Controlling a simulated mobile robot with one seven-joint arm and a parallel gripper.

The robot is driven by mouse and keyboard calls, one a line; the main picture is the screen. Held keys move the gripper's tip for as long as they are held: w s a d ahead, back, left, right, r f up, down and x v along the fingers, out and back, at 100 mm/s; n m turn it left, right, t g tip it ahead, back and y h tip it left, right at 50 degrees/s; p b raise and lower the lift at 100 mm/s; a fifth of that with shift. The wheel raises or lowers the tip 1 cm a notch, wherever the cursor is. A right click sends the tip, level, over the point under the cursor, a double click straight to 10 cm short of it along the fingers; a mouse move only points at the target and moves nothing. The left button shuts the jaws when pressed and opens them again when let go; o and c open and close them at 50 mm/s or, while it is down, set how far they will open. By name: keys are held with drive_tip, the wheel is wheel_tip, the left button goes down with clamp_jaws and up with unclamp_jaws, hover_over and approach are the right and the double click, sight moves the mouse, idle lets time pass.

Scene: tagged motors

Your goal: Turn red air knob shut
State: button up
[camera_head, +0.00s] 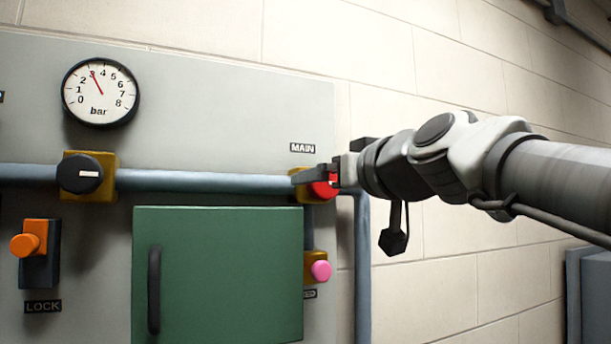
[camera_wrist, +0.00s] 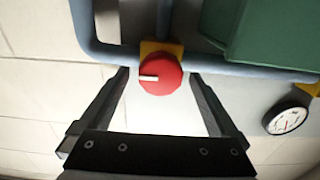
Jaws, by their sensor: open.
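The red air knob (camera_head: 325,190) sits on a yellow valve body on the blue pipe, below the MAIN label, partly hidden behind my gripper in the head view. In the wrist view the red knob (camera_wrist: 160,80) shows fully, round, with a white mark pointing left. My gripper (camera_head: 314,178) is at the knob. In the wrist view my gripper (camera_wrist: 159,76) is open, with one finger on each side of the knob and a gap visible around it. I cannot tell if a finger touches it.
A pressure gauge (camera_head: 100,92) reads about 3 bar. A black knob (camera_head: 80,174) is on the pipe at left. An orange lock knob (camera_head: 26,245) is below it. A green cabinet door (camera_head: 220,275) and a pink button (camera_head: 321,270) are below the pipe.

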drive_tip(key=c, duration=1.4)
drive_tip(key=shift+o, duration=0.2)
